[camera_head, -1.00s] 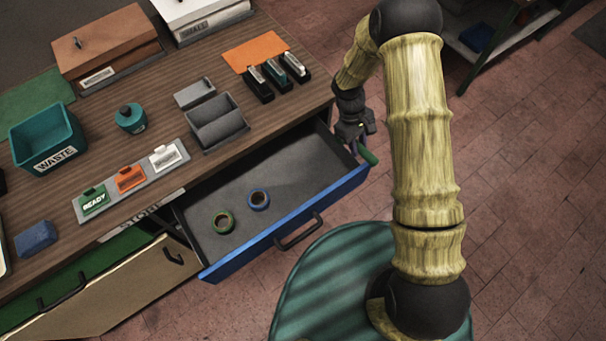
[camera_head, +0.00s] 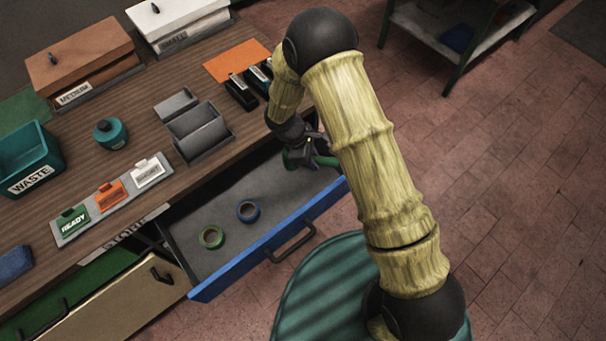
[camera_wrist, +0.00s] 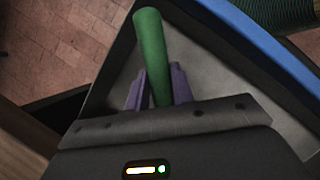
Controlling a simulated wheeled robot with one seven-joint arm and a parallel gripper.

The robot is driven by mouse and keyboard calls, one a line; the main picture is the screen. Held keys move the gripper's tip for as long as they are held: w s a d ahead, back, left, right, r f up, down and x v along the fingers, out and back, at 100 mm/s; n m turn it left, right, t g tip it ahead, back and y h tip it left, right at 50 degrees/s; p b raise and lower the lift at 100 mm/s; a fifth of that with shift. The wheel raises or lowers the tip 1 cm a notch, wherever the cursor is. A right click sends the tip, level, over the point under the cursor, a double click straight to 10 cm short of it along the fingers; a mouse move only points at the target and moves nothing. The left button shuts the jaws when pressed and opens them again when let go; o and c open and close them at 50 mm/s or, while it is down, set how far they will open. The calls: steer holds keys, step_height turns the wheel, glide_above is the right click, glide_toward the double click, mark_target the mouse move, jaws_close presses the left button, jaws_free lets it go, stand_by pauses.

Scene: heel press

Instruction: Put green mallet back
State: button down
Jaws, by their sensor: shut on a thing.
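The green mallet shows in the wrist view as a green bar (camera_wrist: 152,58) between the two purple fingers of my gripper (camera_wrist: 153,88). My gripper is shut on it. In the head view my gripper (camera_head: 304,160) is over the right end of the open drawer, with green parts of the mallet (camera_head: 325,161) showing beside it. The rest of the mallet is hidden by my gripper. The drawer (camera_head: 262,247) has a blue front and a grey floor. I cannot tell whether the mallet touches the drawer floor.
A green tape ring (camera_head: 211,237) and a blue tape ring (camera_head: 248,211) lie in the drawer's left half. Above, the bench holds a grey holder (camera_head: 203,141), staplers (camera_head: 240,93), a sign strip (camera_head: 115,200) and a teal waste bin (camera_head: 28,160).

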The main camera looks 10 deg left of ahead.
steer(key=shift+w+f+p, duration=0.1)
steer(key=shift+f+p, duration=0.2)
steer(key=shift+f, duration=1.95)
steer(key=shift+f+p, duration=0.4)
steer(key=shift+f, duration=1.65)
steer(key=shift+f, duration=0.15)
steer(key=c, duration=1.2)
jaws_free()
steer(key=b+v, duration=0.2)
steer(key=v, duration=1)
